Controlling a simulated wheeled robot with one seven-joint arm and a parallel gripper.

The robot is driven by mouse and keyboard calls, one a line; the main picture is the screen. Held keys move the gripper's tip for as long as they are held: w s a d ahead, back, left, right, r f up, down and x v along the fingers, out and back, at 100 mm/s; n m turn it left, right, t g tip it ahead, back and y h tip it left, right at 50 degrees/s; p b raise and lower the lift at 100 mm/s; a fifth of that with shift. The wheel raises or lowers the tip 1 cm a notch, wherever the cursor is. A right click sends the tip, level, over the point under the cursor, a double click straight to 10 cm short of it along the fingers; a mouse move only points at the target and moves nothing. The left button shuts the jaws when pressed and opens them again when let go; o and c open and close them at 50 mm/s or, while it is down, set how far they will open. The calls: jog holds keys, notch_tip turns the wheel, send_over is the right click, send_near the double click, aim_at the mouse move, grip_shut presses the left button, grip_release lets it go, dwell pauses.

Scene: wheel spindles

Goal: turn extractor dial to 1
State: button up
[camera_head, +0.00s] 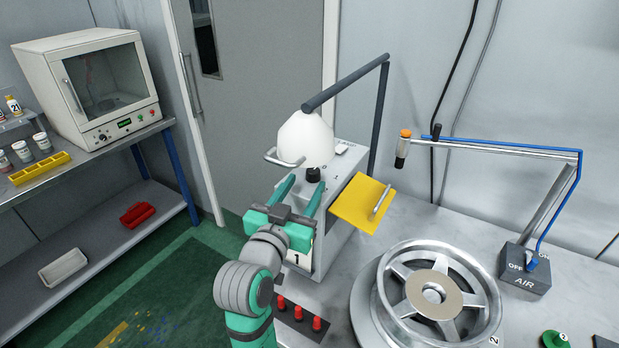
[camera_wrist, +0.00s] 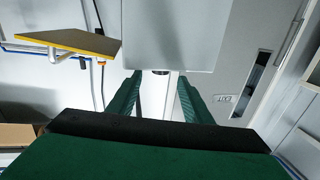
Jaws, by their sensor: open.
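The extractor (camera_head: 345,160) is a light grey box with a white rounded hood (camera_head: 306,140) above it and a grey pipe. Its black dial (camera_head: 313,174) is on the upper part of the box; its setting is too small to read. My gripper (camera_head: 300,188) is open and empty, with its two green fingers pointing at the box just below and left of the dial. In the wrist view, the fingers (camera_wrist: 157,92) stand apart below the grey box (camera_wrist: 170,35). A small dark shape shows at the box's lower edge between them; I cannot tell if it is the dial.
A yellow board (camera_head: 358,205) juts from the box's right side. A spoked metal wheel (camera_head: 455,268), red pegs (camera_head: 298,312) and an AIR switch box (camera_head: 524,270) are on the bench. A metal handle (camera_head: 284,160) sits left of the dial. A white oven (camera_head: 95,85) stands far left.

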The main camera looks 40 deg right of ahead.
aim_at(302, 181)
jog(key=shift+x, duration=2.1)
jog(key=c, duration=1.1)
jog(key=shift+o, duration=0.2)
jog(key=shift+w+a+m+g, duration=0.1)
jog(key=shift+w+m+g, duration=0.05)
jog(key=shift+m+g, duration=0.2)
jog(key=m+g+h, duration=0.1)
jog(key=m+g, duration=0.1)
jog(key=g, duration=0.1)
jog(key=w+m+g+h, duration=0.1)
jog(key=m+g, duration=0.1)
jog(key=g, duration=0.1)
jog(key=shift+a+h, duration=0.2)
jog(key=shift+h, duration=0.2)
jog(key=m+g, duration=0.2)
jog(key=g, duration=0.1)
jog(key=w+m+g, duration=0.1)
jog(key=m+g, duration=0.1)
jog(key=g, duration=0.1)
jog(key=shift+d+g, duration=0.1)
jog(key=shift+g, duration=0.25)
jog(key=shift+w+d+m+g+y, duration=0.15)
jog(key=shift+m+g+y, duration=0.55)
jog(key=shift+m+g, duration=1.1)
jog(key=shift+f+g, duration=0.1)
jog(key=shift+g, duration=0.3)
